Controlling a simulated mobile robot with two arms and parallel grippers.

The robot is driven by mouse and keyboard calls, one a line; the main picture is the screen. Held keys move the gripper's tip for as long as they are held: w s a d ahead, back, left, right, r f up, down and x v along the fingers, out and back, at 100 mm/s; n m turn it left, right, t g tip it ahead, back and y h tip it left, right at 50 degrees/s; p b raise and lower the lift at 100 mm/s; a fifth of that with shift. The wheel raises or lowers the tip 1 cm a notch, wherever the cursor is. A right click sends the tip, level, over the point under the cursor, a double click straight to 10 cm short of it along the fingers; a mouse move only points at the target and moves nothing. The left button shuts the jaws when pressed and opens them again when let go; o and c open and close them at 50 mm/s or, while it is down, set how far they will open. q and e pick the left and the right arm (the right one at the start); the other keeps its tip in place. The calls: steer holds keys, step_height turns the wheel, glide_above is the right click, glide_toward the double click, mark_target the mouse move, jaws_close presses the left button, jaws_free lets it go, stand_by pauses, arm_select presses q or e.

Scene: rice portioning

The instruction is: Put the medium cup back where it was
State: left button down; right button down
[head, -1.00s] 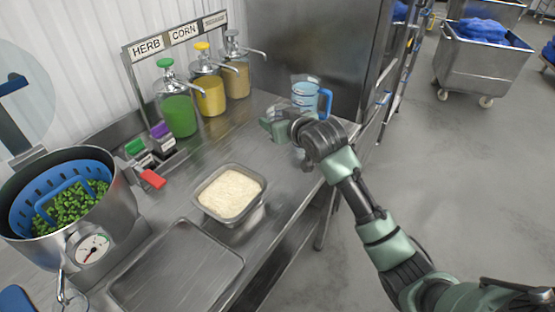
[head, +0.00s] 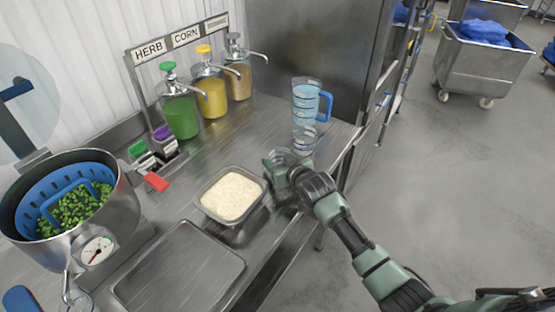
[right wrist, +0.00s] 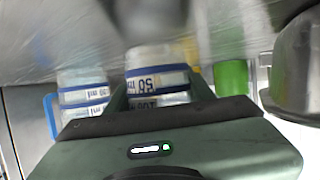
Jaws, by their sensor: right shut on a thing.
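My right gripper (head: 280,166) is shut on a clear measuring cup, taken as the medium cup, just right of the rice pan. In the head view the fingers largely hide the cup. In the right wrist view the cup (right wrist: 155,82) shows between the fingers, with blue bands and printed volume marks. A larger clear jug with a blue handle (head: 305,98) stands at the counter's far right end; it seems to show in the right wrist view too (right wrist: 82,97). Another small clear cup (head: 303,141) appears in front of the jug. My left gripper is out of view.
A steel pan of rice (head: 213,211) sits left of my gripper. An empty tray (head: 180,268) lies nearer. Pump bottles (head: 180,115) line the back, with a pot of greens (head: 105,213) at left. The counter's right edge is close to my gripper.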

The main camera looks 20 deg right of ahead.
steer(key=shift+f, duration=0.1)
steer(key=c, duration=0.6)
jaws_free()
steer(key=shift+r, duration=0.2)
steer(key=shift+s, duration=0.4)
steer(key=b+v, duration=0.1)
steer(key=v, duration=1)
steer(key=shift+r, duration=0.1)
